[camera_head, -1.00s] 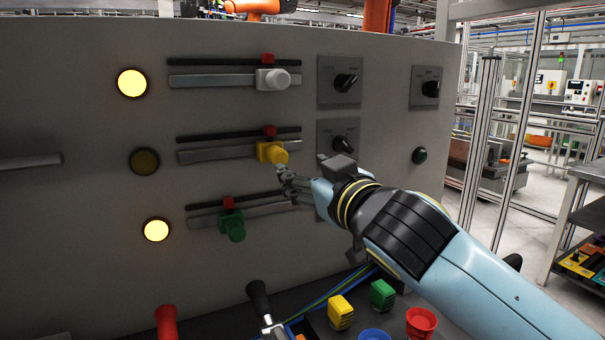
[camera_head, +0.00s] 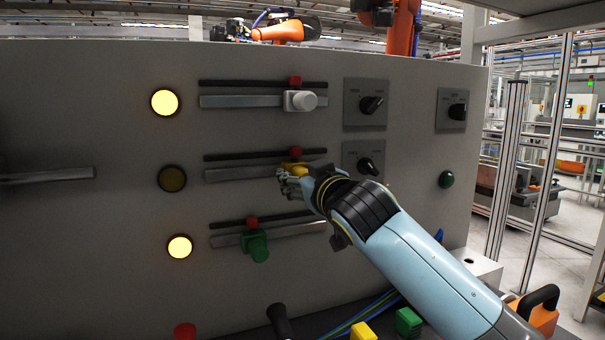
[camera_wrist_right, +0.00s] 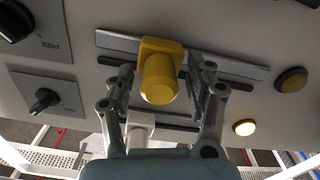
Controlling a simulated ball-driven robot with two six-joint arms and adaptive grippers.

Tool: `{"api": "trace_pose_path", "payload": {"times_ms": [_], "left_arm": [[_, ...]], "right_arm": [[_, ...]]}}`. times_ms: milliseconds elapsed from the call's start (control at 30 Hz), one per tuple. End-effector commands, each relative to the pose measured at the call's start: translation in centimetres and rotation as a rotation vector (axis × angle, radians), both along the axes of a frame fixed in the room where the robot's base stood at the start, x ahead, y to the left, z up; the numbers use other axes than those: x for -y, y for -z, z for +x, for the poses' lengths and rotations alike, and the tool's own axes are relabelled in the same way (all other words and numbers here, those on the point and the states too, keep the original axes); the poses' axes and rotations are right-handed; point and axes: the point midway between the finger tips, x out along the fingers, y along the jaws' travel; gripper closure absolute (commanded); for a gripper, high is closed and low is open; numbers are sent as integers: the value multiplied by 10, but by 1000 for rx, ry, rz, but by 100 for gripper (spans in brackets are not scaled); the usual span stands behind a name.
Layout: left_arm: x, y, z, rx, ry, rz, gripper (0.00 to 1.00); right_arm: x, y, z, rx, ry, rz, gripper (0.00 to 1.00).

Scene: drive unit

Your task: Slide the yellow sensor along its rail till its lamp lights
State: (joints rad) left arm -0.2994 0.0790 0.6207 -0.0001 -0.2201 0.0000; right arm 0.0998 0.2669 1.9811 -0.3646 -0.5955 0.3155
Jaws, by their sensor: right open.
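The yellow sensor (camera_head: 291,167) sits on the middle rail (camera_head: 232,174) of the grey panel, under a red marker (camera_head: 295,152). My right gripper (camera_head: 286,182) is at the sensor and partly covers it. In the right wrist view the yellow sensor (camera_wrist_right: 159,82) stands between the two fingers of my open right gripper (camera_wrist_right: 163,72). Whether either finger touches it I cannot tell. The round lamp (camera_head: 172,179) left of the middle rail is dark; it also shows dark in the right wrist view (camera_wrist_right: 292,80). My left gripper is not in view.
The white sensor (camera_head: 300,100) is on the rail above, the green sensor (camera_head: 256,246) on the rail below. Their lamps (camera_head: 165,103) (camera_head: 180,247) are lit. Black knobs (camera_head: 369,167) are right of the rails. A black-handled lever (camera_head: 279,320) stands below.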

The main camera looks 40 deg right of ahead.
Motion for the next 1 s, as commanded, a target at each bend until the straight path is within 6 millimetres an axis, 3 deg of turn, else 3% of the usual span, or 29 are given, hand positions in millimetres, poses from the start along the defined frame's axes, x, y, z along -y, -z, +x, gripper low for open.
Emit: {"api": "trace_pose_path", "payload": {"times_ms": [233,633,1000], "left_arm": [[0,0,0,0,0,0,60],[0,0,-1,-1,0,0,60],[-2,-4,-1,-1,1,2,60]], "right_arm": [[0,0,0,0,0,0,47],[0,0,0,0,0,0,99],[3,-1,0,1,2,-2,100]]}}
